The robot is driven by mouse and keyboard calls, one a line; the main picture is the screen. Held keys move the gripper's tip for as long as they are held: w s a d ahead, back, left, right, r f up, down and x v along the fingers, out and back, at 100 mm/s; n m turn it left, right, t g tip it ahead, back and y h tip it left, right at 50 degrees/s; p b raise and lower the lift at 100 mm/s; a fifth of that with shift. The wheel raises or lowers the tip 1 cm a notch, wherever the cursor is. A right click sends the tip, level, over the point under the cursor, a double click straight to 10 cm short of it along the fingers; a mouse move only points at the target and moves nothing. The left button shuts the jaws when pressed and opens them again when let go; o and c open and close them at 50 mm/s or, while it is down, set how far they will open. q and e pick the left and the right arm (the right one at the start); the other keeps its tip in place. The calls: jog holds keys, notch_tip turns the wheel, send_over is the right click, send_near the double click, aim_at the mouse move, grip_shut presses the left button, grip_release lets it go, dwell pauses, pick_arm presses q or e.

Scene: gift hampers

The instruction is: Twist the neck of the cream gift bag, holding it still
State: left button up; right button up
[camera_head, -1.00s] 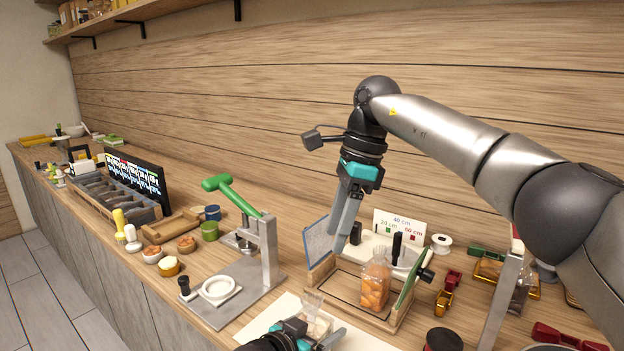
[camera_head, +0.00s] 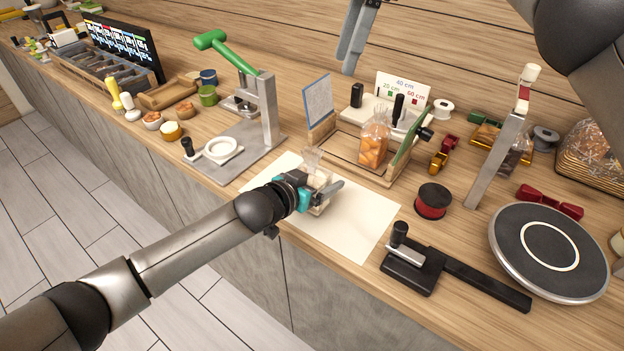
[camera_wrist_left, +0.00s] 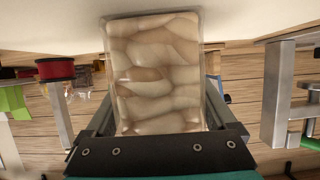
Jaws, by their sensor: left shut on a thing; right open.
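The cream gift bag (camera_head: 312,160) is a clear bag with pale contents. It stands on a white sheet on the counter, its clear neck rising above my left gripper. My left gripper (camera_head: 325,191) is shut around the bag's body. In the left wrist view the bag (camera_wrist_left: 155,70) fills the middle, between the fingers of the left gripper (camera_wrist_left: 157,118). My right gripper (camera_head: 355,42) is open and empty, high at the top edge of the head view, apart from the bag. The left fingers hide part of the bag's lower body.
Behind the bag is a wooden frame (camera_head: 345,168) holding a bag of orange pieces (camera_head: 374,143). A lever press (camera_head: 268,112) stands to the left. A red-and-black spool (camera_head: 433,201), a black tool (camera_head: 412,262) and a round turntable (camera_head: 548,285) lie right. The white sheet (camera_head: 358,232) is clear in front.

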pick_arm(q)
jog(key=o, duration=0.9)
jog(key=shift+o, duration=0.2)
jog(key=shift+s, duration=0.1)
jog(key=v, duration=1.2)
jog(key=shift+a, duration=0.1)
